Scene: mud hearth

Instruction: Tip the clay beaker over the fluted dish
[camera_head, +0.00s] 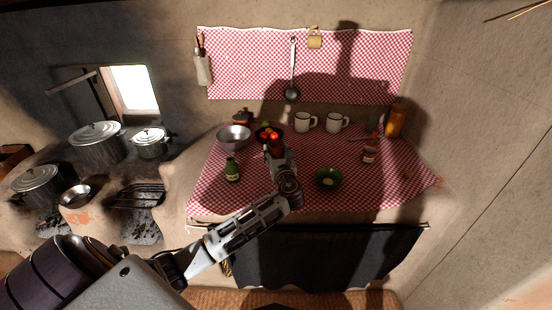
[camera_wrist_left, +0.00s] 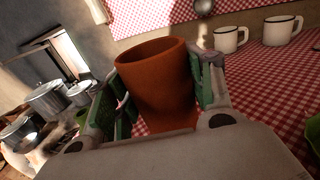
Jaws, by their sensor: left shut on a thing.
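The clay beaker (camera_wrist_left: 158,85) is an orange-brown cup between the two fingers of my left gripper (camera_wrist_left: 160,95), which is shut on it. Its mouth faces up, roughly upright with a slight lean in the wrist view; what is inside is hidden. In the head view the beaker (camera_head: 277,148) shows small and dark at the tip of my left gripper (camera_head: 278,156), above the checked cloth. The green dish (camera_head: 328,179), apparently the fluted dish, stands on the cloth to the right of the gripper with something pale in it. A green edge (camera_wrist_left: 314,136) shows at the right of the wrist view.
A green bottle (camera_head: 232,171) stands left of my arm. A metal bowl (camera_head: 234,136), red tomatoes (camera_head: 268,134) and two white mugs (camera_head: 305,122) (camera_head: 337,122) are behind. A small jar (camera_head: 370,153) stands right. The cloth between dish and jar is clear.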

